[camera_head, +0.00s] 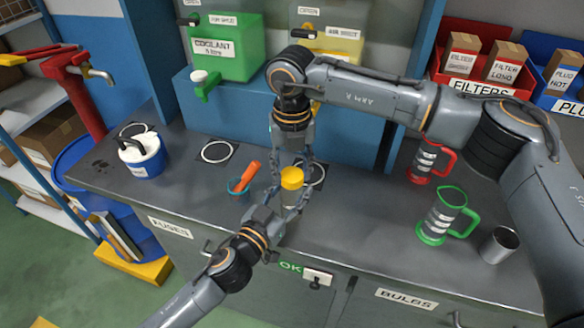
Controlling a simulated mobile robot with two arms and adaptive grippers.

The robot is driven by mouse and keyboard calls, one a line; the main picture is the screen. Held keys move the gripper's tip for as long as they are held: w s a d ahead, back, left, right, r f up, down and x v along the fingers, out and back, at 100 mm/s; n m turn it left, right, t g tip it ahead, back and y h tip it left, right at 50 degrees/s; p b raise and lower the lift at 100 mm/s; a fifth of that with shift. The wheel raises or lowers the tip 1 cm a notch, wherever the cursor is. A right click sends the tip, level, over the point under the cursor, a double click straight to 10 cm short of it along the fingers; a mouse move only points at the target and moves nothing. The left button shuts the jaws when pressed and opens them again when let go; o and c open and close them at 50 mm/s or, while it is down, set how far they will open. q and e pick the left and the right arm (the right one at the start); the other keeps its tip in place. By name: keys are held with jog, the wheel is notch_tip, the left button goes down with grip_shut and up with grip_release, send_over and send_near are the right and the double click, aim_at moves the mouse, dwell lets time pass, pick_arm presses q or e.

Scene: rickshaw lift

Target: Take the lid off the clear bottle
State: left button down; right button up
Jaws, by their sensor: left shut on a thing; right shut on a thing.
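The clear bottle (290,198) stands upright near the front middle of the dark worktop, its body partly hidden by my fingers. Its yellow lid (291,175) sits at the top of the bottle, and I see no clear gap between them. My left gripper (288,205) reaches in from the lower left and is shut on the bottle's body. My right gripper (294,178) points down from above and is shut on the lid. The exact finger contacts are small and hard to see.
A green-handled jug (440,220), a red-handled jug (421,165) and a metal cup (499,245) stand to the right. A white-and-blue bucket (143,160) stands at the left.

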jog(key=n, duration=0.8)
jog(key=shift+n, duration=0.3)
jog(key=n, duration=1.2)
jog(key=shift+n, duration=0.3)
jog(key=n, duration=0.4)
jog(key=shift+r, duration=0.1)
jog(key=n, duration=1)
